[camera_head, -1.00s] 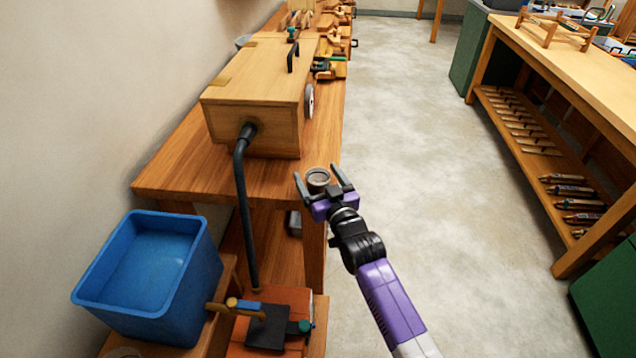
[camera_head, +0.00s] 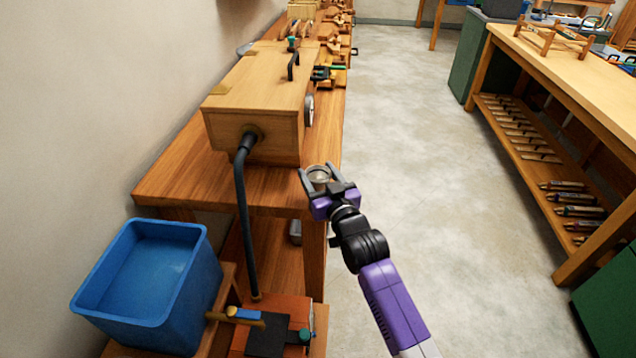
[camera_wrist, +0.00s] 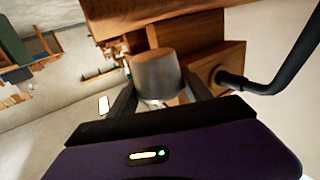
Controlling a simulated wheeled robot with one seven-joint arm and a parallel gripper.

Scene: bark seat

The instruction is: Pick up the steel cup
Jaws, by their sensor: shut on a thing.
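The steel cup (camera_head: 319,174) is a small grey round cup at the near right corner of the wooden bench, seen from above in the head view. In the wrist view the cup (camera_wrist: 157,75) shows as a grey cylinder between the fingers. My gripper (camera_head: 320,178) is shut on the cup, with one dark finger on each side of it. I cannot tell whether the cup's base touches the bench top.
A wooden box (camera_head: 255,130) with a black hose (camera_head: 243,210) stands on the bench (camera_head: 175,185), left of the cup. A blue tub (camera_head: 150,285) sits lower at the left. A second workbench (camera_head: 590,85) stands at the right. The floor (camera_head: 420,150) between is clear.

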